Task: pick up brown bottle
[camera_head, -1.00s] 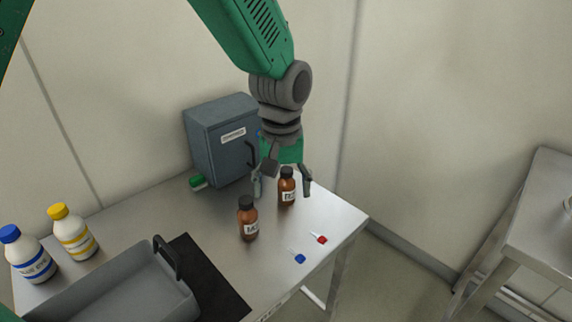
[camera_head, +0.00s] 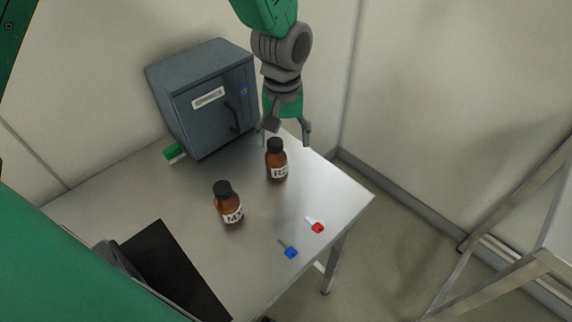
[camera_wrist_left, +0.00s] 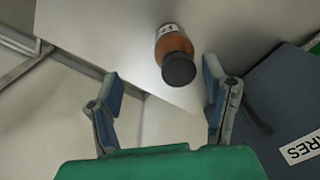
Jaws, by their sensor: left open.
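Two brown bottles with black caps and white labels stand upright on the metal table (camera_head: 330,192). The rear brown bottle (camera_head: 277,164) is nearer my left gripper; the front brown bottle (camera_head: 228,208) stands to its left and closer to me. My left gripper (camera_head: 287,132) is open and empty, just behind and above the rear bottle. In the left wrist view one brown bottle (camera_wrist_left: 172,50) lies beyond the open fingertips (camera_wrist_left: 163,85), roughly centred between them and not gripped. My right gripper is not in view.
A grey cabinet (camera_head: 205,97) stands at the back left of the table, beside a green object (camera_head: 173,153). A blue key (camera_head: 289,250) and a red key (camera_head: 316,225) lie near the right edge. A black mat (camera_head: 165,265) is at front left.

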